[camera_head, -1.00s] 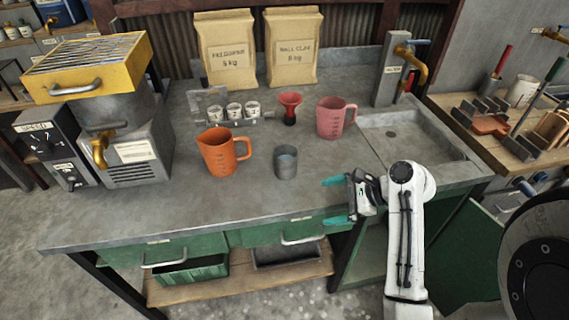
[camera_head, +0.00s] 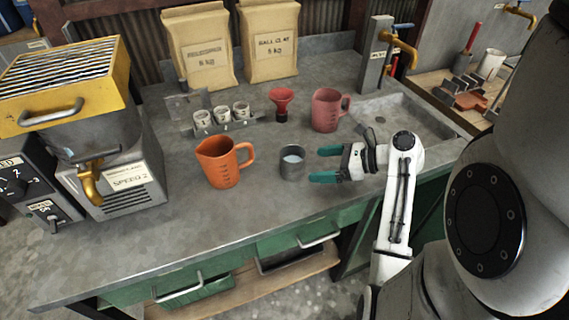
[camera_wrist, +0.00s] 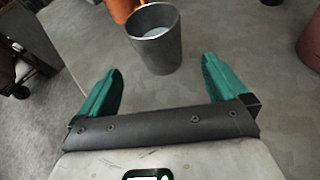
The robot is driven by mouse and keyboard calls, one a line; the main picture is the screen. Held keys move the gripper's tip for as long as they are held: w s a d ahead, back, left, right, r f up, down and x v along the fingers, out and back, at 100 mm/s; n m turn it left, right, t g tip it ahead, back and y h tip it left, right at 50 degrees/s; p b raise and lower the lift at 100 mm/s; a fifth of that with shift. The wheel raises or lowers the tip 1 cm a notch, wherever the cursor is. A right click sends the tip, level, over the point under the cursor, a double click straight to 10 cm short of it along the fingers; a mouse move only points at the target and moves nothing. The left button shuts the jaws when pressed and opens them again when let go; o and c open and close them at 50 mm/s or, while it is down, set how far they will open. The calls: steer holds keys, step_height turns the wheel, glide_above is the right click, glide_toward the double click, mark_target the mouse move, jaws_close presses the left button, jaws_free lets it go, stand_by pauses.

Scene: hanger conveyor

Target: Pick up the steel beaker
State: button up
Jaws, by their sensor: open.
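The steel beaker (camera_head: 292,163) is a small grey metal cup standing upright on the grey bench, with something pale inside. It shows at the top middle of the wrist view (camera_wrist: 155,52). My gripper (camera_head: 326,164) is open and empty, just to the right of the beaker in the head view, its teal fingers pointing at it. In the wrist view my gripper (camera_wrist: 160,78) has its fingers spread to either side, with the beaker just beyond the tips and roughly between their lines. The beaker appears apart from both fingers.
An orange jug (camera_head: 222,162) stands left of the beaker. A pink jug (camera_head: 327,110), a red funnel (camera_head: 282,101) and a rack of small cups (camera_head: 222,117) stand behind. A yellow-topped machine (camera_head: 85,110) is at left, a sink (camera_head: 395,118) at right. The front bench is clear.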

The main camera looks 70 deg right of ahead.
mark_target(293, 165)
steer(key=x, duration=0.9)
steer(key=shift+w+r, duration=0.15)
steer(key=c, duration=1.2)
steer(key=shift+r, duration=0.1)
